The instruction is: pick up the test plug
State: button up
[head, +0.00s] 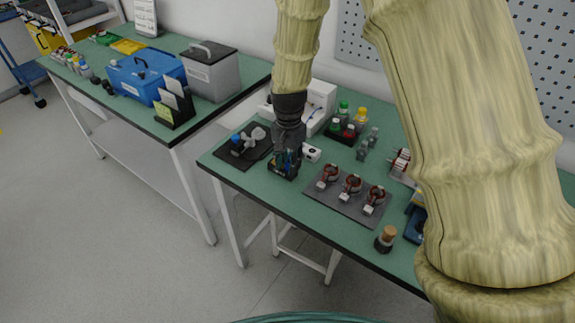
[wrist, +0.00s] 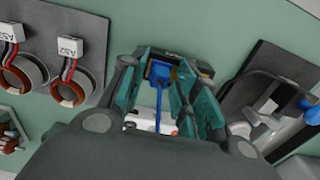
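The test plug appears to be the blue piece (wrist: 161,75) with a thin blue stem or cable, seen between my fingers in the wrist view. It sits at a dark holder (wrist: 203,68) with a yellowish part behind the blue piece. In the head view the dark holder (head: 283,174) stands on the green bench, directly below my gripper (head: 287,157). My gripper points down, and in the wrist view its teal fingers (wrist: 158,85) stand apart on either side of the blue piece. I see no clear contact. The plug's lower end is hidden.
A grey plate (head: 340,207) with several copper-wound stators lies to the right. A dark tray (head: 235,156) with a blue-knobbed fixture is on the left. A white device (head: 318,108) and bottles (head: 344,112) stand behind. A cork-topped jar (head: 386,238) is near the front edge.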

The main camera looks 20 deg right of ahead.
aim_at(289, 161)
jog(key=shift+s, duration=0.1)
grip_shut()
jog(key=shift+r, duration=0.1)
jog(key=shift+r, duration=0.35)
notch_tip(289, 161, up, 3)
jog(key=shift+b, duration=0.55)
jog(key=s+a+r+b, duration=0.1)
jog(key=s+a+b, duration=0.1)
jog(key=s+a, duration=0.7)
jog(key=s, duration=0.3)
jog(key=shift+s+a+r, duration=0.15)
jog(key=shift+s+a, duration=0.15)
jog(key=shift+a, duration=0.1)
notch_tip(289, 161, up, 3)
jog(key=p, duration=0.4)
jog(key=shift+r, duration=0.1)
